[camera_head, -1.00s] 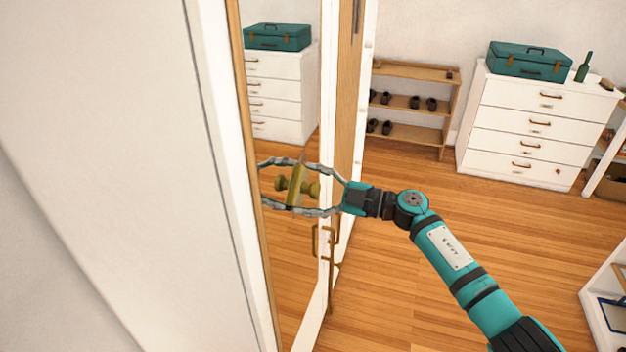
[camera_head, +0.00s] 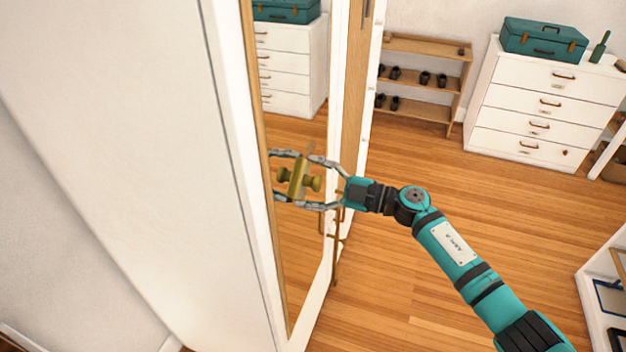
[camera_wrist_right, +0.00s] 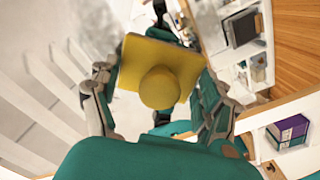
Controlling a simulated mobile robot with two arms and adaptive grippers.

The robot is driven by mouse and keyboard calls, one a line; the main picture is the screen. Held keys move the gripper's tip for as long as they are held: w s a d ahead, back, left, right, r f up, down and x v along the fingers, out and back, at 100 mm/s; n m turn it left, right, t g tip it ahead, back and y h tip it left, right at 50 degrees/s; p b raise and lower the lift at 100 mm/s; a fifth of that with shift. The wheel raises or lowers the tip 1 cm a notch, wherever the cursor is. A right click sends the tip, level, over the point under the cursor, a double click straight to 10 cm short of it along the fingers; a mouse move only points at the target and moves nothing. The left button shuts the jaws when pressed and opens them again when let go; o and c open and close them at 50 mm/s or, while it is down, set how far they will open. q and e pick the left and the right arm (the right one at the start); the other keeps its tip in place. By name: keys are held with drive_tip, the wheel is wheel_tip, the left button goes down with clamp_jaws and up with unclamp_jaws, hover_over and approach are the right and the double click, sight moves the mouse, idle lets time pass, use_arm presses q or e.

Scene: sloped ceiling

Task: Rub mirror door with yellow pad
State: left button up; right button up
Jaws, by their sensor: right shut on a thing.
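The mirror door (camera_head: 302,240) is a tall glass panel in a wooden frame, left of centre in the head view, reflecting the floor and dresser. My right gripper (camera_head: 307,181) reaches it from the right and is shut on the yellow pad (camera_head: 314,183). The pad is held by its round knob, its flat face toward the glass, and its mirror image meets it there. Contact looks likely, but any thin gap is hidden. In the right wrist view the square pad (camera_wrist_right: 134,62) and knob sit between the fingers of my gripper (camera_wrist_right: 152,82). My left gripper is out of view.
A brass door handle (camera_head: 338,235) hangs just below the gripper. A shoe rack (camera_head: 425,105) and a white dresser (camera_head: 545,105) with a teal case (camera_head: 543,40) stand behind. Open wooden floor (camera_head: 430,290) lies right of the door; a white shelf (camera_head: 600,310) stands at the lower right.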

sight(310, 165)
drive_tip(key=shift+r+p, duration=0.4)
drive_tip(key=shift+r, duration=0.4)
drive_tip(key=shift+w+f+b, duration=0.15)
drive_tip(key=shift+w+b, duration=0.15)
drive_tip(key=shift+b, duration=0.2)
drive_tip(key=shift+w+d+b, duration=0.25)
drive_tip(key=shift+w+b, duration=0.4)
drive_tip(key=shift+w, duration=0.1)
drive_tip(key=shift+w+d+b, duration=0.3)
drive_tip(key=shift+w+b, duration=0.3)
drive_tip(key=shift+w, duration=0.2)
drive_tip(key=w+b, duration=0.2)
drive_tip(key=w+d+b, duration=0.1)
drive_tip(key=w+b, duration=0.1)
drive_tip(key=b, duration=0.1)
drive_tip(key=w+d+b, duration=0.1)
drive_tip(key=w+b, duration=0.1)
drive_tip(key=b, duration=0.1)
drive_tip(key=shift+w+f, duration=0.15)
drive_tip(key=shift+w+d+b, duration=0.15)
drive_tip(key=shift+w+b, duration=0.3)
drive_tip(key=shift+b, duration=0.2)
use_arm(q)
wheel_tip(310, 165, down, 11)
use_arm(e)
drive_tip(key=shift+r, duration=0.25)
